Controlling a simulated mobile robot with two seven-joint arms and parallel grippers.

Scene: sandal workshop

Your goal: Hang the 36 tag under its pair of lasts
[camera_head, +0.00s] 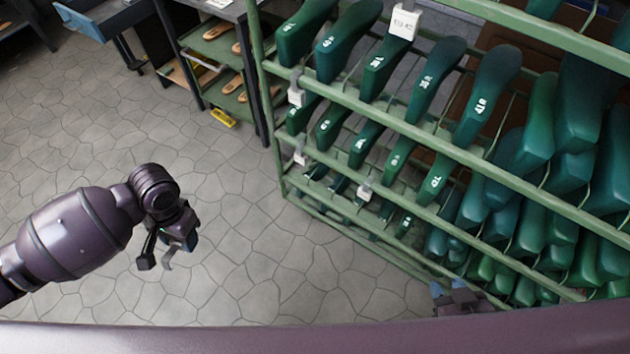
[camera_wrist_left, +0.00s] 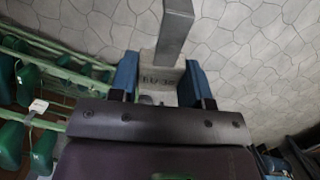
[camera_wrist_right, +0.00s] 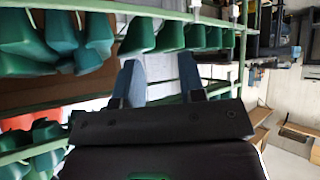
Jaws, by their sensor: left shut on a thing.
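My left gripper (camera_head: 160,258) hangs over the open floor, left of the green rack. In the left wrist view its two blue fingers are shut on a pale tag (camera_wrist_left: 158,74) with a grey metal hook strip (camera_wrist_left: 175,30). The tag's print is too small and turned to read. My right gripper (camera_head: 460,298) is low by the rack's front; in the right wrist view its blue fingers (camera_wrist_right: 156,82) stand apart with nothing between them. Green lasts (camera_head: 432,78) with white size marks fill the rack (camera_head: 400,125); the marks are hard to read.
White tags hang on the rack rails: one at the top (camera_head: 403,22), others at the left end (camera_head: 295,96), (camera_head: 300,157) and on a lower rail (camera_head: 364,192). A shelf with sandal soles (camera_head: 218,31) and a blue tray (camera_head: 105,18) stand behind. The floor at left is clear.

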